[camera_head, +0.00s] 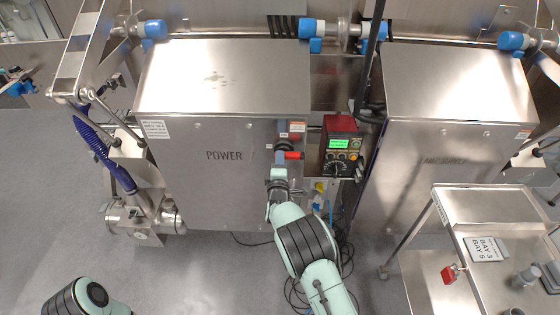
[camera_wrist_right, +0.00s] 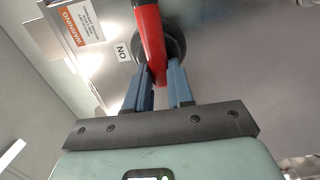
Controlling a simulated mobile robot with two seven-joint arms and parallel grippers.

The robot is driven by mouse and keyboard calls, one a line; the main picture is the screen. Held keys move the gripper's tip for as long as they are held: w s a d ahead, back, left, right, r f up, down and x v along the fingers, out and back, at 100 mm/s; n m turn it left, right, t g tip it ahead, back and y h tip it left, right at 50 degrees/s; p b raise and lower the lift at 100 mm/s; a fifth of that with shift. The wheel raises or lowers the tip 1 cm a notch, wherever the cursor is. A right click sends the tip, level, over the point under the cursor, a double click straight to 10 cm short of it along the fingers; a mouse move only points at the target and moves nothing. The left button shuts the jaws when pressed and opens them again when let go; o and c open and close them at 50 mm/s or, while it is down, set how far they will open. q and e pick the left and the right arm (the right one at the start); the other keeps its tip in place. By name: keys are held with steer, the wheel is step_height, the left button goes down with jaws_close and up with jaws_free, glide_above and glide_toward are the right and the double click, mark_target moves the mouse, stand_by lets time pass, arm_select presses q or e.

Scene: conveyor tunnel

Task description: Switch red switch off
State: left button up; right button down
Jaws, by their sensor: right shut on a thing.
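The red switch (camera_head: 293,155) is a red handle on a dark round base, on the front of the steel cabinet marked POWER (camera_head: 200,190). In the head view the handle points right. In the right wrist view the red switch (camera_wrist_right: 150,38) runs down from its base between the blue-grey fingers, beside a small "ON" label (camera_wrist_right: 122,51). My right gripper (camera_head: 280,161) is at the handle from below; in the right wrist view the right gripper (camera_wrist_right: 160,70) is shut on it. My left arm shows only at the bottom left; its gripper is out of view.
A control box (camera_head: 342,146) with a green screen and a red top stands right of the switch. A steel cart (camera_head: 490,205) is at the right, with a red padlock-like object (camera_head: 450,274). Cables lie on the floor below. A warning label (camera_wrist_right: 75,22) is beside the switch.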

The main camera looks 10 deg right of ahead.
steer(key=c, duration=1)
jaws_free()
arm_select(q)
steer(key=s+f+b, duration=0.1)
steer(key=f+b, duration=0.1)
steer(key=f, duration=0.1)
steer(key=shift+s+b, duration=0.3)
steer(key=shift+s, duration=0.05)
arm_select(e)
steer(key=v, duration=1.3)
steer(key=shift+s+r, duration=0.1)
steer(key=shift+s, duration=0.1)
